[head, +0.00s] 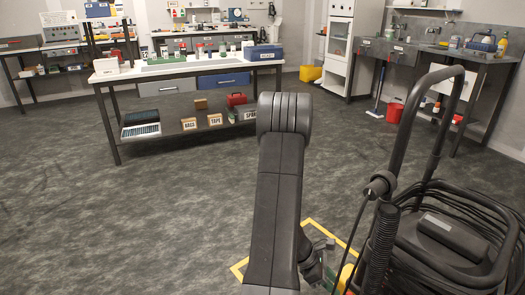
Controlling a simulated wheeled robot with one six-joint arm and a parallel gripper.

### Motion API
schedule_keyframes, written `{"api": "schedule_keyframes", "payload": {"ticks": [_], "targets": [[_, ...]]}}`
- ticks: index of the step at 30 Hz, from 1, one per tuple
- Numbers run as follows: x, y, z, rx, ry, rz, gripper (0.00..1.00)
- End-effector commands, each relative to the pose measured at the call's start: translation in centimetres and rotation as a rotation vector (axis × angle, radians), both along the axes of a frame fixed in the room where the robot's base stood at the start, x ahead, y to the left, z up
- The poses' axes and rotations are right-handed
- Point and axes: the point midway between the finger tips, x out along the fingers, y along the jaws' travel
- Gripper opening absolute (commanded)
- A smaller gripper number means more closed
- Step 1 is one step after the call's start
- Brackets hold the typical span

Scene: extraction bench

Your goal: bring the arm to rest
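My arm (278,190) rises from the bottom middle of the head view, its elbow (285,115) uppermost. Its far part folds down behind the near link. Dark parts of its wrist end (312,266) show low down, just right of that link, above the floor near a yellow floor marking (238,270). The fingers of my gripper cannot be made out there, so I cannot see whether it is open or shut or holds anything.
A black wheeled machine (455,235) with a tall handle, hose and cable stands close on the right. A white-topped bench (185,68) with a lower shelf stands ahead. A grey sink counter (430,52) is at the back right. Open floor (110,220) lies to the left.

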Motion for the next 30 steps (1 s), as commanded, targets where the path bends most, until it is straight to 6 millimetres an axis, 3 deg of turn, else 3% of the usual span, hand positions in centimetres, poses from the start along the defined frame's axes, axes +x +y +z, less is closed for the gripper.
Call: {"api": "schedule_keyframes", "payload": {"ticks": [21,23,30], "targets": [[-2.7,-7.5,-8.6,0.001,0.002,-0.002,0.32],[-2.3,-7.2,-7.9,-0.015,0.023,0.006,0.32],[-2.0,-7.0,-7.9,-0.067,0.085,0.004,0.32]]}}
